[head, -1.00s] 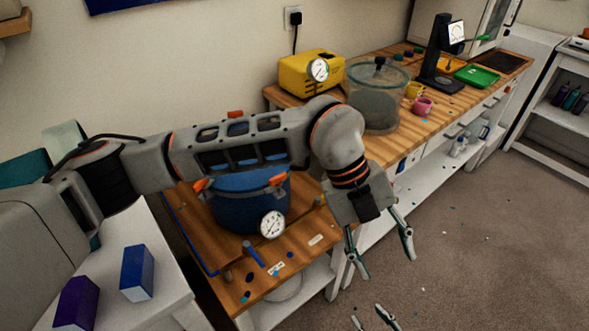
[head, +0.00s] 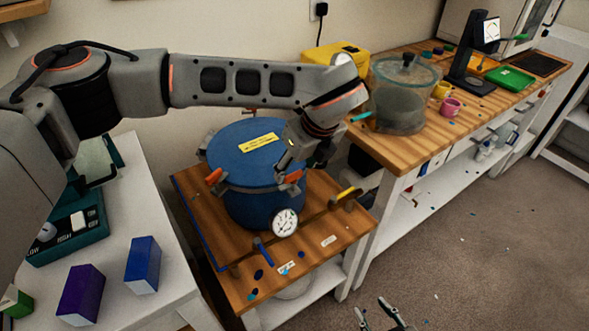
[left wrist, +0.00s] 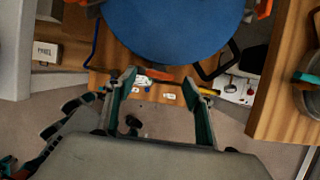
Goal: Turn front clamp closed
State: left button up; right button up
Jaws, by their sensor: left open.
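The blue pressure pot (head: 265,205) stands on a wooden bench, its blue lid (head: 228,150) on top with a yellow label. Orange-handled clamps sit around the rim: one at the left (head: 214,176) and one at the front right (head: 295,176). My left gripper (head: 296,163) is over the front-right clamp, partly covering that rim area. In the left wrist view its fingers (left wrist: 158,82) are open, with an orange clamp handle (left wrist: 165,74) showing between and beyond the tips; contact cannot be told. My right gripper (head: 378,315) is open and apparently empty at the bottom edge.
A pressure gauge (head: 285,222) sticks out from the pot's front. A yellow-tipped handle (head: 347,194) lies to its right on the bench. The longer bench holds a glass chamber (head: 400,100) near my left arm. Blue and purple boxes (head: 80,294) stand at lower left.

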aim_at(291, 180)
pick_arm(q)
jog(key=shift+x, duration=1.15)
jog(key=c, duration=1.1)
